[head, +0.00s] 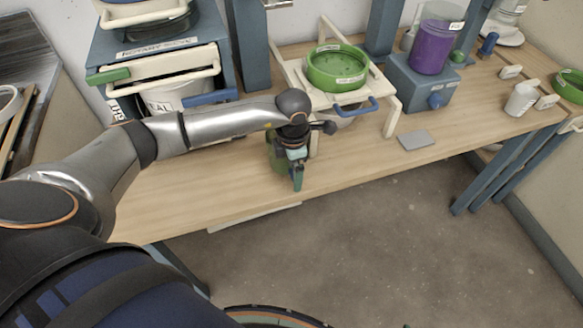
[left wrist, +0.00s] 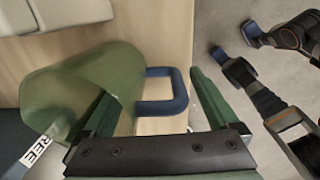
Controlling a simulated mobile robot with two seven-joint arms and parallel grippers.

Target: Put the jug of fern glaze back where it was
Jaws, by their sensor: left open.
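A green jug (head: 276,152) stands on the workbench near its front edge, partly hidden behind my left gripper (head: 296,172) in the head view. In the left wrist view the green jug (left wrist: 85,80) fills the left side, with a blue handle (left wrist: 165,105) on its right.
A white stand (head: 393,108) bears a green basin (head: 337,68). A blue block (head: 421,85) with a purple container (head: 432,45) stands right of it. A grey tile (head: 415,139) lies on the workbench (head: 200,190). A cabinet (head: 150,60) stands at the left; bare bench lies in front.

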